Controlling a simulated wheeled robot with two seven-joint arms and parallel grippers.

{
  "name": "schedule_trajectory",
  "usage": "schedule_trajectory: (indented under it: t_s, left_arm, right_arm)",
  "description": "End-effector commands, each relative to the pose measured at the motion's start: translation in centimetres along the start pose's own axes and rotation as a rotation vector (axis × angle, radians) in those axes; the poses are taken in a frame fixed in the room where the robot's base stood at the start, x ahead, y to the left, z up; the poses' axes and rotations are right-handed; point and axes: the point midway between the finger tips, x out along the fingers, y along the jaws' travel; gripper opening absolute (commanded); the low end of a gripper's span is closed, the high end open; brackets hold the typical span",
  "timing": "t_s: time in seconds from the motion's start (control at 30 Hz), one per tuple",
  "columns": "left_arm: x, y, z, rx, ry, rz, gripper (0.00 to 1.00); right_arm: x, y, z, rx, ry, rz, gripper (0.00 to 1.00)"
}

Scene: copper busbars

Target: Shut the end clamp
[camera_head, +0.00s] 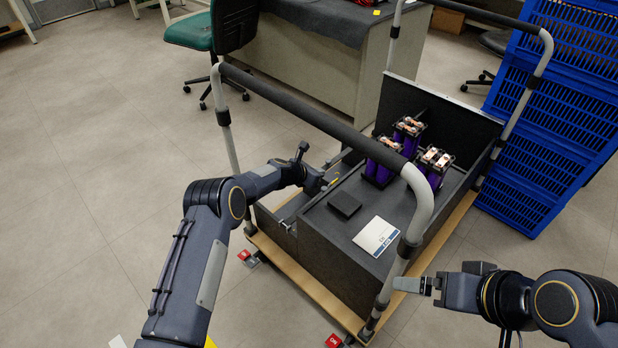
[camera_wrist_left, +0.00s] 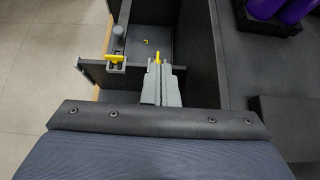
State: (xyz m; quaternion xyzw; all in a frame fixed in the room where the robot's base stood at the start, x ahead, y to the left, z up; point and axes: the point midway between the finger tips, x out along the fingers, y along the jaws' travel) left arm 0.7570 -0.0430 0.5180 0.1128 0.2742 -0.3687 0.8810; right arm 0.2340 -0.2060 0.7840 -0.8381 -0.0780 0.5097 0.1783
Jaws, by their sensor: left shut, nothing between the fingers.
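My left gripper (camera_head: 328,181) is over the narrow open bay at the left side of the cart. In the left wrist view its grey fingers (camera_wrist_left: 161,78) are closed together and empty. A small yellow part (camera_wrist_left: 157,58) shows right at the fingertips; I cannot tell whether they touch it. Left of the fingers, a grey upright with a round top (camera_wrist_left: 118,38) has a yellow piece (camera_wrist_left: 115,59) at its foot. Which of these belongs to the end clamp is unclear. My right gripper (camera_head: 399,284) is near the cart's front corner, apart from it; its jaws are too small to judge.
The cart's dark deck (camera_head: 325,235) carries purple blocks with copper-coloured tops (camera_head: 383,160), a black box (camera_head: 345,204) and a white-and-blue card (camera_head: 376,236). A black rail (camera_head: 310,115) crosses above the bay. Blue crates (camera_head: 545,120) stand at the right.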

Motion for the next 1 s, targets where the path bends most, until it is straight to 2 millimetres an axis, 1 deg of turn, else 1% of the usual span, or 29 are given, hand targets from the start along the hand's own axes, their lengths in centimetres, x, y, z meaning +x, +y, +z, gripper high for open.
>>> schedule_trajectory:
  t_s: [0.03, 0.2, 0.4, 0.53, 0.7, 1.0]
  left_arm:
    - [1.7, -0.1, -1.3, 0.006, -0.001, -0.001, 0.00]
    - [4.5, 0.0, -2.4, 0.004, -0.002, 0.000, 0.00]
    - [6.7, 0.1, -3.6, 0.000, -0.001, 0.000, 0.00]
    - [7.5, 0.1, -4.1, 0.000, -0.001, -0.001, 0.00]
    - [8.1, 0.1, -4.4, -0.002, -0.001, 0.000, 0.00]
    - [8.2, 0.1, -4.5, -0.002, 0.000, -0.001, 0.00]
  right_arm:
    - [2.0, 0.9, 1.0, 0.000, 0.000, 0.000, 1.00]
    - [5.2, 2.4, 2.6, 0.000, 0.000, 0.000, 1.00]
    - [8.2, 3.7, 4.1, 0.000, 0.000, 0.000, 1.00]
    - [9.5, 4.3, 4.8, 0.000, 0.000, 0.000, 1.00]
    - [10.4, 4.8, 5.2, 0.000, 0.000, 0.000, 1.00]
    - [10.7, 4.9, 5.4, 0.000, 0.000, 0.000, 1.00]
